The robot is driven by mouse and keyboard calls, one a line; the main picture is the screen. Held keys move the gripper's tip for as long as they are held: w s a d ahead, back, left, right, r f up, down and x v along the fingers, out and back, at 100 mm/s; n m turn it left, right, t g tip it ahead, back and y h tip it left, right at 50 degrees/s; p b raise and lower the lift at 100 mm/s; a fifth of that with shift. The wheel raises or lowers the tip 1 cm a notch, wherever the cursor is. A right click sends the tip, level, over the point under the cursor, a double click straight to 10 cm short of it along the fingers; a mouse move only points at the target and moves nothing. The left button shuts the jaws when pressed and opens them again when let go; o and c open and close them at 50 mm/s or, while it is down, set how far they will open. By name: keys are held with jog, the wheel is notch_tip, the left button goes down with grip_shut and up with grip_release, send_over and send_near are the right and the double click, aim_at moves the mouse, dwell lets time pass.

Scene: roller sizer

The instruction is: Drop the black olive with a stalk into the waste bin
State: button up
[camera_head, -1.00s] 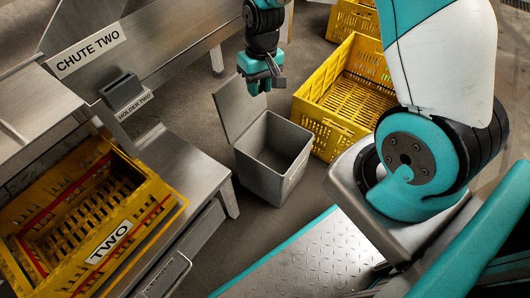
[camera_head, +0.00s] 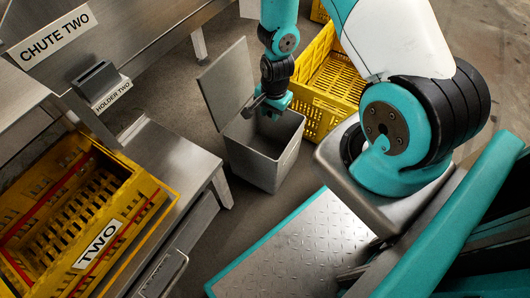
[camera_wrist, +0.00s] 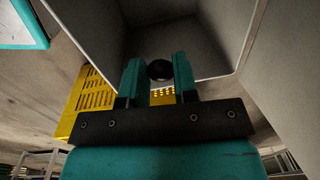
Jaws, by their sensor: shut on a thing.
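The waste bin (camera_head: 262,163) is a grey open-topped box on the floor, with its lid (camera_head: 228,84) raised at the back. My gripper (camera_head: 270,107) points down over the bin's opening, near its back edge. In the wrist view my gripper (camera_wrist: 158,72) is shut on a small round black olive (camera_wrist: 159,70) between its fingertips. No stalk can be made out on it. The inside of the bin (camera_wrist: 205,25) shows beyond the olive. In the head view the olive is too small or hidden to tell.
A yellow crate (camera_head: 322,112) stands on the floor just right of the bin. At left, a yellow crate marked TWO (camera_head: 125,225) sits on a metal stand below the chute two panel (camera_head: 95,45) and a dark holder (camera_head: 95,77). Open floor lies in front of the bin.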

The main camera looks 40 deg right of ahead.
notch_tip(320, 180, down, 3)
jog(key=shift+f+b, duration=0.15)
jog(key=shift+b, duration=1)
jog(key=o, duration=1)
jog(key=shift+c, duration=0.2)
notch_tip(320, 180, up, 18)
jog(key=s+p, duration=0.1)
jog(key=p, duration=0.7)
jog(key=shift+s+d+f, duration=0.15)
jog(key=shift+d+f, duration=0.05)
